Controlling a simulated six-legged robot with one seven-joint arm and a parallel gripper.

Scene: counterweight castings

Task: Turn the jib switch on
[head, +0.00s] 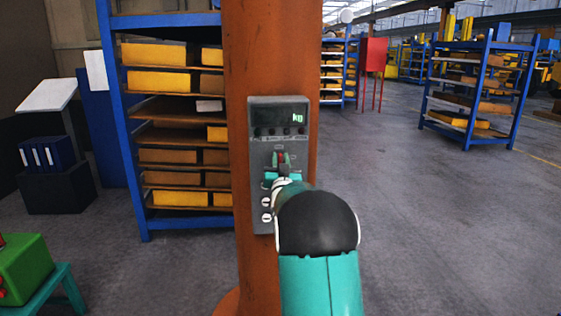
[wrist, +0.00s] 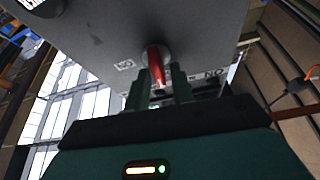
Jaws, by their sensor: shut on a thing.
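The jib switch is a red lever (head: 281,156) on a grey control box (head: 262,215) fixed to an orange column. My gripper (head: 281,170) is in front of it. In the wrist view the red lever (wrist: 154,58) sits between the two fingers of my gripper (wrist: 162,80), which is shut on it. The lever stands out from a round collar and lies between two white labels. The right label (wrist: 214,72) reads "NO", or ON upside down; the left one (wrist: 124,65) is too small to read. My arm hides the box's lower right part.
The orange column (head: 269,50) stands behind the box. Blue shelving with yellow and brown castings (head: 157,55) is at left, and another blue rack (head: 475,85) is at right. A green block (head: 25,268) sits on a teal stand at lower left. The floor at right is clear.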

